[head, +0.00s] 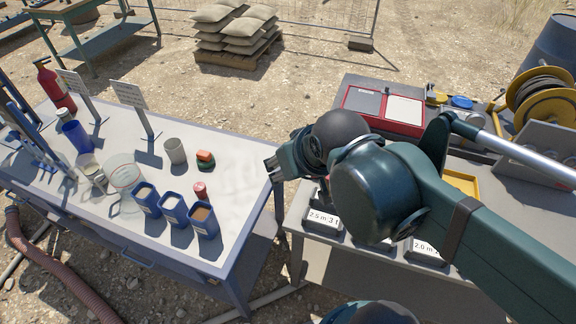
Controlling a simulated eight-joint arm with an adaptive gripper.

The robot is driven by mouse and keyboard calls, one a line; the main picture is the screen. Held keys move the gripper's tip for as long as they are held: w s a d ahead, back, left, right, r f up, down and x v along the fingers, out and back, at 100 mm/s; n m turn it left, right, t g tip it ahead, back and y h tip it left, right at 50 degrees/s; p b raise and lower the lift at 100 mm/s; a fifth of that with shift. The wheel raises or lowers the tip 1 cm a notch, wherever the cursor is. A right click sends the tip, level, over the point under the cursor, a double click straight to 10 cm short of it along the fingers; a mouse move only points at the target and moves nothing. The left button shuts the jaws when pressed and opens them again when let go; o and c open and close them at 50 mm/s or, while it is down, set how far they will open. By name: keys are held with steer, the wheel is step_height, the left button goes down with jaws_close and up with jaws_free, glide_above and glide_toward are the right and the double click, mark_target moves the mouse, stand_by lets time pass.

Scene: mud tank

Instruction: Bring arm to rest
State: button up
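My arm comes in from the lower right and reaches left across the right-hand bench (312,268). My gripper (272,167) is at the arm's left end, over the gap between the two benches, near the right edge of the left-hand table (240,225). Its fingers are small and partly hidden by the wrist, so I cannot tell whether they are open or shut. I see no object in it.
On the left table stand blue cups (205,220), a grey cup (175,151), a small red item (200,191), a clear beaker (124,175) and sign stands (128,96). A red case (378,108) and cable reel (543,97) are on the right bench. Sandbags (235,30) lie behind.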

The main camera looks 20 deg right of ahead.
steer(key=shift+f, duration=0.1)
steer(key=shift+f+b, duration=1.4)
steer(key=shift+b, duration=0.05)
stand_by(0.4)
